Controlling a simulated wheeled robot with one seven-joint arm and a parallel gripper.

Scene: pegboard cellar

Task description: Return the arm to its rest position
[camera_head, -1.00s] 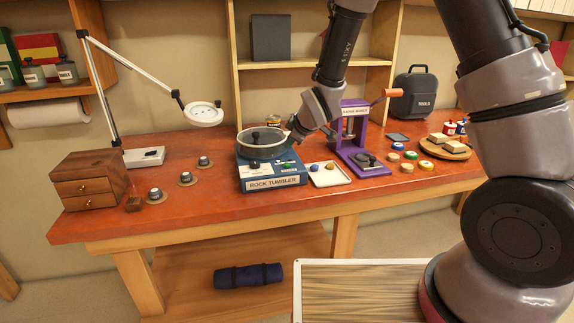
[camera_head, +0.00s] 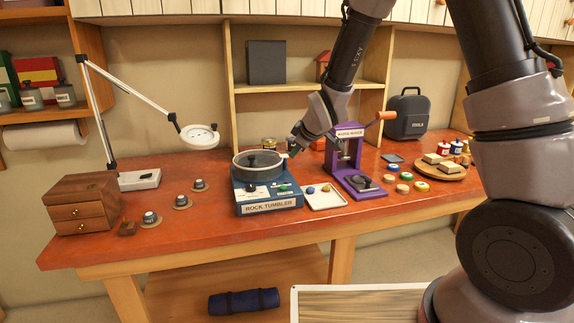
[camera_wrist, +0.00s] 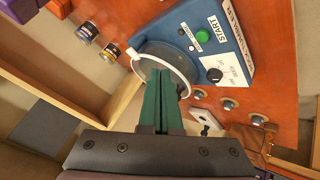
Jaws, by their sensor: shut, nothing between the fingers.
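My arm reaches over the workbench (camera_head: 110,245), with my gripper (camera_head: 291,150) at the right rim of the rock tumbler's drum (camera_head: 258,172). In the wrist view my gripper's green fingers (camera_wrist: 163,82) are together with nothing between them. They partly cover the drum (camera_wrist: 183,57) and its pale rim. I cannot tell whether the fingertips touch it. The blue rock tumbler (camera_head: 268,206) sits on the bench, with a dark knobbed lid in its drum. Its green START button (camera_wrist: 202,36) and a black dial show in the wrist view.
A purple press (camera_head: 348,165) stands close right of the tumbler, behind a small white tray (camera_head: 325,203) of stones. A lamp (camera_head: 199,136) and wooden drawers (camera_head: 82,212) are at left. Shelves (camera_head: 300,88) stand behind the arm. A black tool case (camera_head: 408,115) is at the back right.

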